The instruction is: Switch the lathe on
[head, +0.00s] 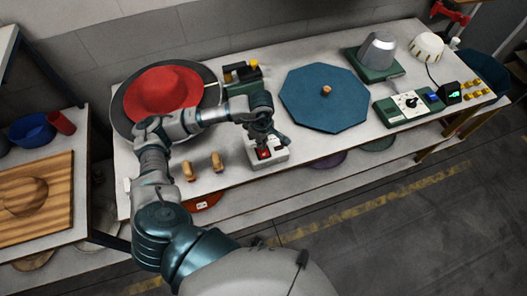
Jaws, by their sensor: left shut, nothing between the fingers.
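A light switch box (280,158) with a red switch (264,153) sits near the front edge of the white bench. My left gripper (268,143) is shut and empty, pointing down just over the box. I cannot tell whether its fingertips touch the switch. A red hat (165,91) rests on a dark round disc (126,122) behind my left forearm, which hides part of the disc. No label shows which machine is the lathe. My right gripper is not in view.
A teal many-sided plate (318,115) with a knob lies right of the box. Two wooden pegs (217,161) stand left of it. A green control panel (408,106) with a dial is further right. A wooden board (45,222) lies on the left table.

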